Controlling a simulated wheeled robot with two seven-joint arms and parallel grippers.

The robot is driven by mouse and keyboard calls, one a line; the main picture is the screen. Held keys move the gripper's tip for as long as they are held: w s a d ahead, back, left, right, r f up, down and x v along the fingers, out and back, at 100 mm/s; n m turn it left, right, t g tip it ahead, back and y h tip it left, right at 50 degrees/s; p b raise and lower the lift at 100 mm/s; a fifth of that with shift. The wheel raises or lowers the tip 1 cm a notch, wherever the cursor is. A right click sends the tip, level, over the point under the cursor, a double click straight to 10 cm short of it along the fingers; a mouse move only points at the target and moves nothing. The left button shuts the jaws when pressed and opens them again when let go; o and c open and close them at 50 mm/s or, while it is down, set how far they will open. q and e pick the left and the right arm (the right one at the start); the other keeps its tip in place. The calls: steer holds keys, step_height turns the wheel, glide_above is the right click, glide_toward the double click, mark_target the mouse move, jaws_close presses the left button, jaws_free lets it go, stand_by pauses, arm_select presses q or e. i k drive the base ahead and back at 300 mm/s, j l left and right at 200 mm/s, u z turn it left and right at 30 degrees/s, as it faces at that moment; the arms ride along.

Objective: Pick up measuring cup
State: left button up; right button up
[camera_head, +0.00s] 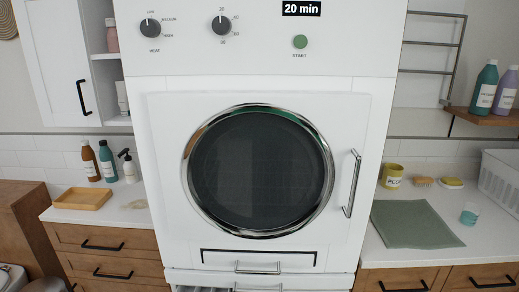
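A small teal cup (469,214), which looks like the measuring cup, stands on the white counter (480,246) at the right, just right of a grey-green cloth (412,223). It is small in the picture, so markings on it cannot be made out. Neither of my grippers is in view.
A large white dryer (358,110) with a round dark door fills the middle. On the right counter are a yellow mug (392,175), a brush (423,182), a soap dish (452,183) and a white basket (501,178). A wooden tray (82,199) and bottles (107,160) stand left.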

mark_target(470, 212)
steer(key=z, duration=1.45)
